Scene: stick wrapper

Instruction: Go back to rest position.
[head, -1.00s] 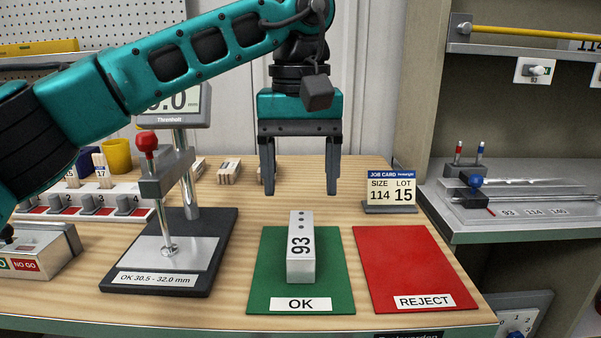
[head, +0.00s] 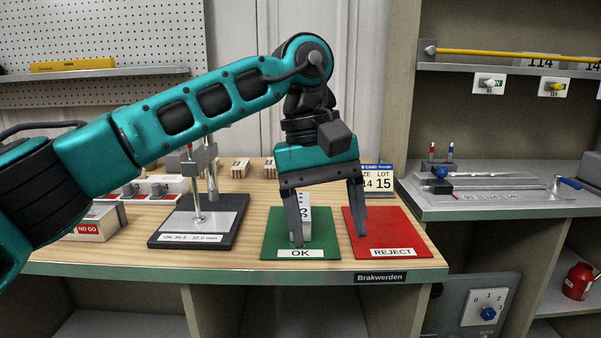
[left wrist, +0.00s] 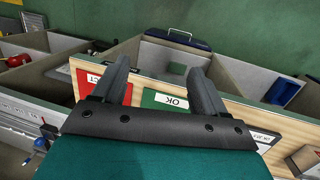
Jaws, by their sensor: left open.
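My left gripper (head: 327,225) is open and empty in the head view. It is in front of the green OK mat (head: 272,234) and the red REJECT mat (head: 395,226), apart from the block. A grey block (head: 304,218) stands on the OK mat, partly hidden behind a finger. In the left wrist view the open fingers (left wrist: 162,88) point toward the bench edge, with the OK mat (left wrist: 150,97) and the REJECT mat (left wrist: 88,82) beyond them. My right gripper shows in neither view.
A thickness gauge (head: 200,215) stands left of the OK mat, partly behind my arm. A job card (head: 380,178) stands behind the REJECT mat. A grey side shelf (head: 480,195) with a rod fixture is at the right. A control dial panel (head: 478,305) sits below.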

